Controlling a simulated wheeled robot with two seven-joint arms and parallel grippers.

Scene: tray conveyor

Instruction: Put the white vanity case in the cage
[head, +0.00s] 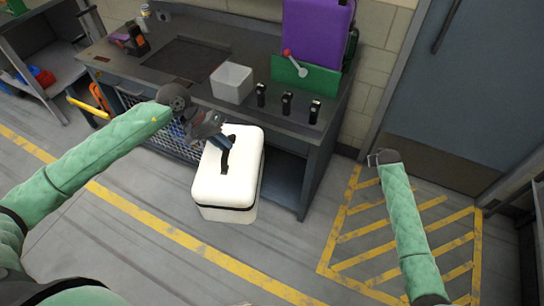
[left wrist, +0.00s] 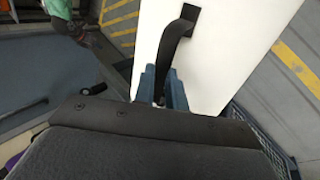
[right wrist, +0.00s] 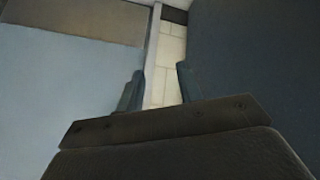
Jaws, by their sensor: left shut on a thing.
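The white vanity case (head: 213,187) has a black handle on top and a dark seam low on its side. It is upright in front of the workbench in the head view; I cannot tell whether it touches the floor. My left gripper (head: 226,147) is shut on its handle. In the left wrist view the handle (left wrist: 174,40) runs between the fingertips (left wrist: 162,85). A blue mesh cage (head: 180,145) stands under the bench, partly hidden by my left arm; its mesh also shows in the left wrist view (left wrist: 268,140). My right gripper (right wrist: 158,88) is open and empty.
The workbench (head: 185,58) carries a white bin (head: 232,82), several black-handled items (head: 287,102), a purple case (head: 315,32) and a green panel with a red-knobbed lever (head: 292,70). A yellow-striped floor area (head: 350,225) lies at the right, before a grey door (head: 440,85).

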